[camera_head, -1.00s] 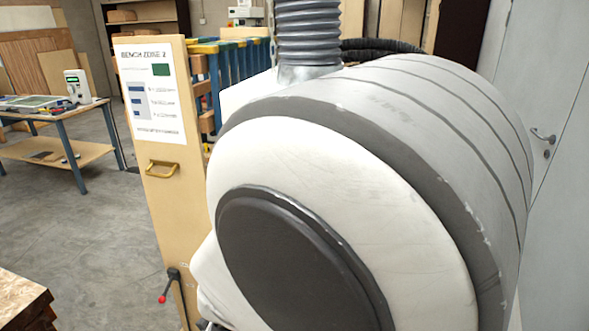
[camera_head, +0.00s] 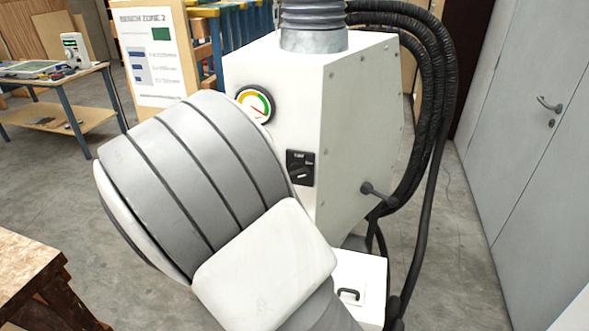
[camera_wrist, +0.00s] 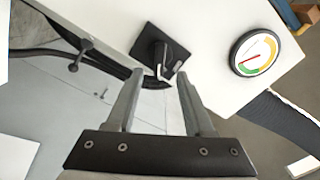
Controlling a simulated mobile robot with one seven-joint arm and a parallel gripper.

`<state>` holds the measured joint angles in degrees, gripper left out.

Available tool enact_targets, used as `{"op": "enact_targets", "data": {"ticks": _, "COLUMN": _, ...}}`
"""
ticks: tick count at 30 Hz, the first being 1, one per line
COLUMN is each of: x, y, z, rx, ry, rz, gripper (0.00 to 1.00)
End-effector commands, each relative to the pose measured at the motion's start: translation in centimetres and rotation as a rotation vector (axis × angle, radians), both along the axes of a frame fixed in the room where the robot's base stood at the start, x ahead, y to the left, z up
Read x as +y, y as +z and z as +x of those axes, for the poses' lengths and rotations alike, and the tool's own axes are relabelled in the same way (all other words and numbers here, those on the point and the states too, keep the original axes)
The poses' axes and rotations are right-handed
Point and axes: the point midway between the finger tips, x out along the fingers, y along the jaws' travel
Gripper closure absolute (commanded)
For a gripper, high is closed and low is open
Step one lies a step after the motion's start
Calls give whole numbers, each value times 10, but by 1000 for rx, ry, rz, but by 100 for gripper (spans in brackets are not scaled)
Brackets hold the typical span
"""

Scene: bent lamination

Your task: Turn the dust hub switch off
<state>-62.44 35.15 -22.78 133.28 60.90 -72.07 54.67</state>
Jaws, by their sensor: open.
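The dust hub (camera_head: 345,110) is a white cabinet with a grey duct on top. Its switch (camera_head: 301,168) is a black rotary knob on a dark square plate on the front face, below and right of a round gauge (camera_head: 255,104). My arm covers part of the cabinet's lower left in the head view. In the wrist view the switch (camera_wrist: 160,54) lies ahead of my gripper (camera_wrist: 155,82), with a pale mark on the knob. The gripper is open and empty, its two fingers apart; the knob appears beyond the fingertips. My gripper is hidden in the head view.
Black hoses (camera_head: 432,110) hang at the cabinet's right, near a protruding dark handle (camera_head: 378,194). Grey doors (camera_head: 530,130) stand at right. A wooden bench (camera_head: 35,275) is at lower left, and a blue-legged table (camera_head: 55,100) farther back. Floor between is clear.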

Motion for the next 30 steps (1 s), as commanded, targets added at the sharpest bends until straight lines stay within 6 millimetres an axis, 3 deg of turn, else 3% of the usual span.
{"op": "enact_targets", "data": {"ticks": 3, "x": -8, "y": 2, "z": 25, "rx": -1, "ry": -4, "rz": -2, "gripper": 48}}
{"op": "enact_targets", "data": {"ticks": 9, "x": -15, "y": 1, "z": 53, "rx": 1, "ry": -1, "rz": -2, "gripper": 48}}
{"op": "enact_targets", "data": {"ticks": 22, "x": -17, "y": 0, "z": 64, "rx": 2, "ry": 0, "rz": -1, "gripper": 48}}
{"op": "enact_targets", "data": {"ticks": 23, "x": -17, "y": 0, "z": 64, "rx": 2, "ry": 0, "rz": -1, "gripper": 49}}
{"op": "enact_targets", "data": {"ticks": 30, "x": -17, "y": 0, "z": 64, "rx": 2, "ry": 0, "rz": -1, "gripper": 92}}
